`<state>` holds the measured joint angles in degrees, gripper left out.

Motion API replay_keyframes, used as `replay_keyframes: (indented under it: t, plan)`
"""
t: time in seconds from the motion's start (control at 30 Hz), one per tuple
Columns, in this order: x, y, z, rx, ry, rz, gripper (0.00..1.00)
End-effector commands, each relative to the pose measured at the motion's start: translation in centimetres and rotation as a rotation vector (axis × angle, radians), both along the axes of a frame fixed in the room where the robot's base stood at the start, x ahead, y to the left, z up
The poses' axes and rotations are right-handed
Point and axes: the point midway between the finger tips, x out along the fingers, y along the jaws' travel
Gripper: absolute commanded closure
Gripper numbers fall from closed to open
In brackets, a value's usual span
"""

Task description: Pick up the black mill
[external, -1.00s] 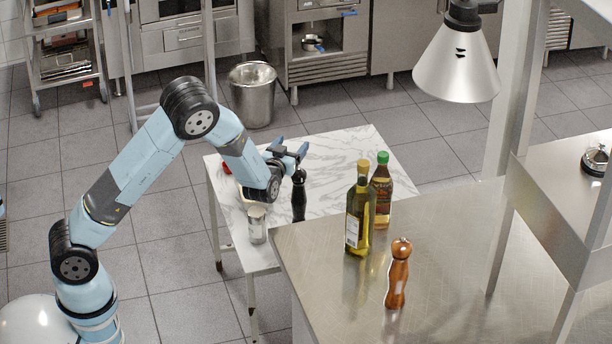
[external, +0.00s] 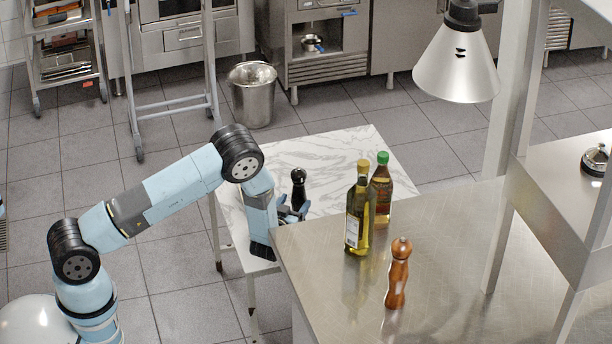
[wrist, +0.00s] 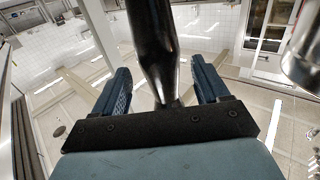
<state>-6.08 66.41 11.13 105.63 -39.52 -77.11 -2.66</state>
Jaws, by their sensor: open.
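The black mill (external: 298,188) stands upright on the white marble-topped table in the external view. In the wrist view the black mill (wrist: 154,45) rises between the two fingers, with its lower part hidden by my gripper's palm. My gripper (external: 292,213) is low at the mill, open, with its fingers around the lower part of it. In the wrist view my gripper (wrist: 162,85) has one blue finger on each side of the mill, with gaps visible on both sides.
The marble table (external: 340,146) is clear behind the mill. The steel counter (external: 450,250) stands close at the right, holding an oil bottle (external: 358,215), a darker bottle (external: 382,185) and a wooden mill (external: 398,275). A metallic cylinder (wrist: 302,58) is at right in the wrist view.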

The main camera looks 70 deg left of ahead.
Motion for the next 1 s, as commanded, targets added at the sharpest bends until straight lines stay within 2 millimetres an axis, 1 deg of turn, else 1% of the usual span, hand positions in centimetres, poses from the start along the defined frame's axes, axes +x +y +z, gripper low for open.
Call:
replay_keyframes:
  t: [0.17,0.3,0.5,0.8,1.0]
  plan:
    - [1.0,1.2,0.0,0.001,-0.001,-0.001,0.26]
    - [2.2,2.7,0.1,0.001,-0.001,0.001,0.26]
    - [3.6,4.2,0.0,0.001,0.001,0.000,0.26]
    - [3.8,4.5,0.1,0.001,0.001,-0.001,0.26]
    - [3.8,4.5,0.1,0.001,0.001,-0.001,0.45]
